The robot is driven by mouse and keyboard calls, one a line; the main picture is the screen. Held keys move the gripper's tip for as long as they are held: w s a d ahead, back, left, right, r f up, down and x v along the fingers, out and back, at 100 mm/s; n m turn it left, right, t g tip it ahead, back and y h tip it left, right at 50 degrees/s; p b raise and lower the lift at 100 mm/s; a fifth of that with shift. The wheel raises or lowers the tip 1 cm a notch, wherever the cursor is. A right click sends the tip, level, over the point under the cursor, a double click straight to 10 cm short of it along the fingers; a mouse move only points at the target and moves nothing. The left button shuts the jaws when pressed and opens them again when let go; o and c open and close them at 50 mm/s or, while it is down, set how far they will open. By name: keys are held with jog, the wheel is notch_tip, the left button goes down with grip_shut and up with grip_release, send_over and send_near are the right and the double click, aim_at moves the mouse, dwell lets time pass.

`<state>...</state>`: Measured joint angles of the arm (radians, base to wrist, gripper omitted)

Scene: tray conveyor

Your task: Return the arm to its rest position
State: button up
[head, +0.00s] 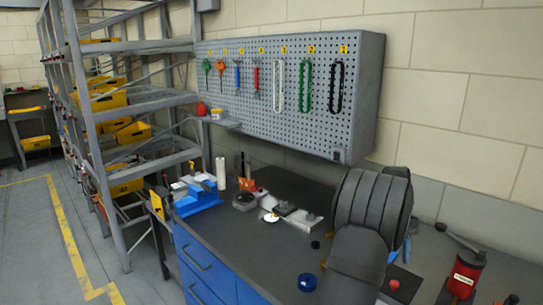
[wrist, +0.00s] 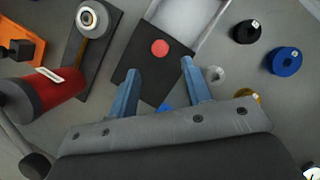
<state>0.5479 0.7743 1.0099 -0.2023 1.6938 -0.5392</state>
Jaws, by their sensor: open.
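In the wrist view my gripper (wrist: 160,80) shows two blue-grey fingers spread apart with nothing held between them. Beyond the fingertips lies a black square plate (wrist: 152,70) with a red round spot, at the end of a pale tray (wrist: 195,18).
A red cylinder (head: 467,272) stands at the right; it also shows in the wrist view (wrist: 50,95). A blue round piece (head: 307,282) lies left of my arm. A pegboard (head: 290,75) with tools hangs behind.

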jog(key=v, duration=1.1)
jog(key=x, duration=1.7)
jog(key=shift+s+a+f, duration=0.1)
jog(key=shift+s+f, duration=0.15)
jog(key=s+a, duration=0.7)
jog(key=a, duration=0.1)
jog(key=shift+s+r, duration=0.15)
jog(key=shift+s, duration=0.2)
jog(key=w+r, duration=0.3)
jog(key=r, duration=0.5)
jog(key=w+r+n, duration=0.1)
jog(key=w+r, duration=0.2)
jog(key=r, duration=0.5)
jog(key=shift+d+t, duration=0.3)
jog(key=shift+d, duration=0.05)
